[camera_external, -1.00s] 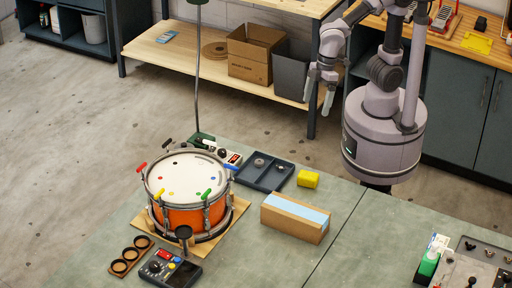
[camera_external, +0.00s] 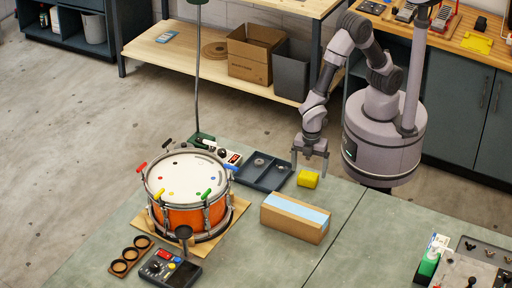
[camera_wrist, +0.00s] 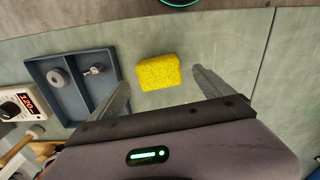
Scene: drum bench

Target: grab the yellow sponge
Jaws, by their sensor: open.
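The yellow sponge (camera_external: 308,179) lies on the green bench top, right of a dark tray. In the wrist view the sponge (camera_wrist: 159,72) lies beyond and between the two fingers, a little nearer the middle than either tip. My gripper (camera_external: 310,168) is open and points down at the bench edge, just behind the sponge in the external view. In the wrist view the gripper (camera_wrist: 160,78) shows its fingers spread wide, with nothing held. I cannot tell its exact height above the bench.
The dark two-part tray (camera_external: 249,182) with small metal parts is close on the left; it also shows in the wrist view (camera_wrist: 50,63). A cardboard box with a blue top (camera_external: 296,217) stands in front of the sponge. An orange drum (camera_external: 187,215) stands farther left.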

